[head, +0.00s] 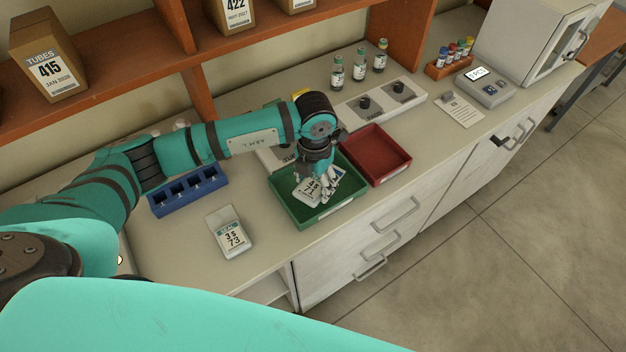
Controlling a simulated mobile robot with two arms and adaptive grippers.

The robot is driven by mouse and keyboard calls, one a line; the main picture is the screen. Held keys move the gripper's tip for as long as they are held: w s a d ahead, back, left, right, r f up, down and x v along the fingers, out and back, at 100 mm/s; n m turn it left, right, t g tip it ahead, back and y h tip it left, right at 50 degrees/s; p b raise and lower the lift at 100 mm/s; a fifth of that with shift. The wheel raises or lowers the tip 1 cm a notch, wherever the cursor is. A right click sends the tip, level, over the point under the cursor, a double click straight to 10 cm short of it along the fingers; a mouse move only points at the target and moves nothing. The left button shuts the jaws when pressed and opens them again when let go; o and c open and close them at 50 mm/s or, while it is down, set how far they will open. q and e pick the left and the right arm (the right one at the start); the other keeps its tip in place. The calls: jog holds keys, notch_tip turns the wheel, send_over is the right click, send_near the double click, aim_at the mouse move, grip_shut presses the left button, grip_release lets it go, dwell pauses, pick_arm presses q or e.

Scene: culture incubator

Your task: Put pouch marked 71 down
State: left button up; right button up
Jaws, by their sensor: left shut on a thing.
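My left gripper (327,191) points down inside the green tray (288,213). It is shut on a white pouch (306,193) with dark print, held tilted low in the tray. The fingers hide part of its label, so I cannot read the number fully. I cannot tell whether the pouch touches the tray floor. A pale piece shows just right of the fingers; I cannot tell whether it is a second pouch. My right gripper is not in view.
Another pouch, marked 73 (231,236), lies on the counter left of the green tray. A blue rack (188,191) stands behind it. A red tray (376,154) adjoins the green tray on the right. Vials (359,66) stand at the back. The counter's front edge is close.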

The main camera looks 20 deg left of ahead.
aim_at(313, 180)
pick_arm(q)
jog(key=shift+w+a+f, duration=0.15)
jog(key=shift+w+a, duration=0.2)
jog(key=shift+w, duration=0.25)
notch_tip(313, 180, down, 3)
jog(key=shift+s+r+p, duration=0.1)
jog(key=shift+p, duration=0.85)
jog(key=shift+f, duration=0.3)
jog(key=shift+f, duration=0.1)
jog(key=shift+f+b, duration=0.15)
jog(key=shift+b, duration=0.15)
jog(key=o, duration=1.2)
jog(key=shift+o, duration=0.2)
